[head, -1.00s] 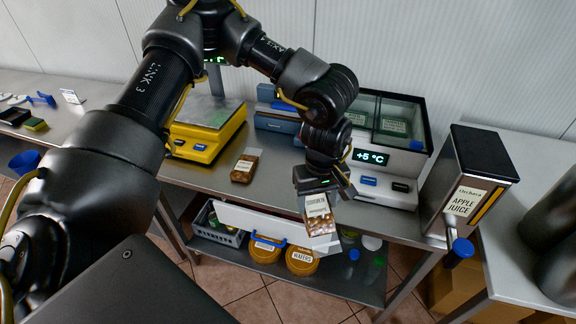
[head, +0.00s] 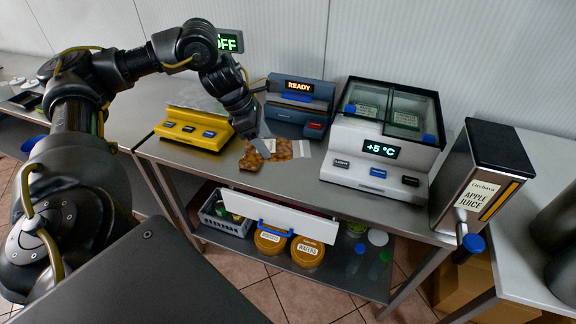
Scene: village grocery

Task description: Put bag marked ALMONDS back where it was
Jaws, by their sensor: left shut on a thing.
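My left gripper (head: 262,146) is over the counter in front of the yellow scale and the blue-grey device. It is shut on a bag (head: 284,150) with brown contents and a clear end pointing right. The held bag lies roughly flat in the picture, and I cannot read its label from here. A second brown bag (head: 249,162) is on the counter just left of and below the held one, partly hidden by the gripper. I cannot tell whether the two bags touch. My right gripper is not in view.
The yellow scale (head: 194,139) stands left, the blue-grey device (head: 286,120) reading READY behind, and a white cooler (head: 368,176) reading +5 °C right. An apple juice dispenser (head: 478,180) stands at the right end. The steel counter (head: 298,178) is bare near its front edge.

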